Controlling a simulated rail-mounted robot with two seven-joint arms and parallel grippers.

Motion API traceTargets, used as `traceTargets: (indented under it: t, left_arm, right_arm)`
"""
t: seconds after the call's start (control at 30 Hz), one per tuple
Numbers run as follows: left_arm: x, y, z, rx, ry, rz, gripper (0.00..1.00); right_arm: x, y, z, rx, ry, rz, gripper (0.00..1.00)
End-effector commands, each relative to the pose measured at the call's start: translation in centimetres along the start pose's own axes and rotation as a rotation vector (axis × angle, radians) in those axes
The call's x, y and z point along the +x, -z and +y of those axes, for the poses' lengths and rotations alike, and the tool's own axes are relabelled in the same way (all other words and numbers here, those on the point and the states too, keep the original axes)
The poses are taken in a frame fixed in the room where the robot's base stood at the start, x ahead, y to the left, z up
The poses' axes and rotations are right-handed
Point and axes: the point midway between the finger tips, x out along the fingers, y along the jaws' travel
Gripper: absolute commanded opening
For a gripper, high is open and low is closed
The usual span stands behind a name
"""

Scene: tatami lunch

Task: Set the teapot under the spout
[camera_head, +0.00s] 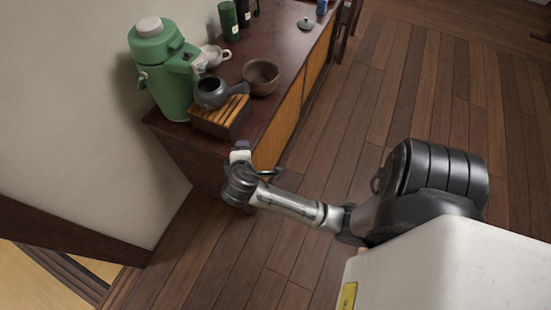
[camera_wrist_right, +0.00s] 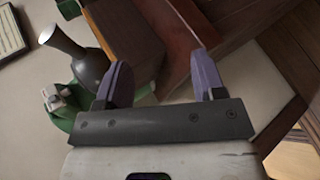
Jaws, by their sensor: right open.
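The dark grey teapot (camera_head: 209,93) sits on a slatted wooden box (camera_head: 215,122) near the cabinet's end, its side handle pointing right. The green dispenser (camera_head: 165,85) stands upright behind and left of it, with its spout (camera_head: 183,62) toward the right. The teapot looks in front of the spout; I cannot tell whether it is directly below. My right gripper (camera_head: 240,149) is open and empty, below and in front of the box, beside the cabinet edge. In the right wrist view, the gripper's purple fingers (camera_wrist_right: 162,80) are apart, with the grey teapot (camera_wrist_right: 88,68) beyond them at upper left. My left gripper is out of view.
A brown bowl (camera_head: 262,78) stands right of the teapot, and a white cup (camera_head: 213,57) behind it. Dark green canisters (camera_head: 229,20) and a grey lid (camera_head: 306,24) are farther back on the dark cabinet top (camera_head: 277,45). The wooden floor (camera_head: 400,90) to the right is clear.

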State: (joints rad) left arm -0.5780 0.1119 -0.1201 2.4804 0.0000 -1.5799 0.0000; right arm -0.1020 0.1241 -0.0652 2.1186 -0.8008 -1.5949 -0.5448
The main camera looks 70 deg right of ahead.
Motion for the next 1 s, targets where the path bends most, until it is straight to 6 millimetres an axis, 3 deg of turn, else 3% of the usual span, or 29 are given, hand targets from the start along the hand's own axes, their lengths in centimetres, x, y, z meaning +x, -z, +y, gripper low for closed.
traceTargets:
  t: [0.03, 0.2, 0.4, 0.6, 1.0]
  left_arm:
    - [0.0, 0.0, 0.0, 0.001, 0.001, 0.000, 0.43]
    - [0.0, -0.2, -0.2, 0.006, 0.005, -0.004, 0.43]
    - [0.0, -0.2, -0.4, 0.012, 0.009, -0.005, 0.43]
    - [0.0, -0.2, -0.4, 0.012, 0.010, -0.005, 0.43]
    - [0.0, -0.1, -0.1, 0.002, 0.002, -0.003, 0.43]
  right_arm:
    - [-1.0, -1.4, -3.0, 0.043, 0.105, 0.053, 0.63]
    - [-5.8, -4.7, -10.4, 0.211, 0.462, 0.165, 0.63]
    - [-11.3, -7.8, -14.9, 0.345, 0.772, 0.185, 0.63]
    - [-13.8, -8.9, -16.2, 0.396, 0.894, 0.176, 0.63]
    - [-13.8, -8.9, -16.2, 0.399, 0.900, 0.176, 0.63]
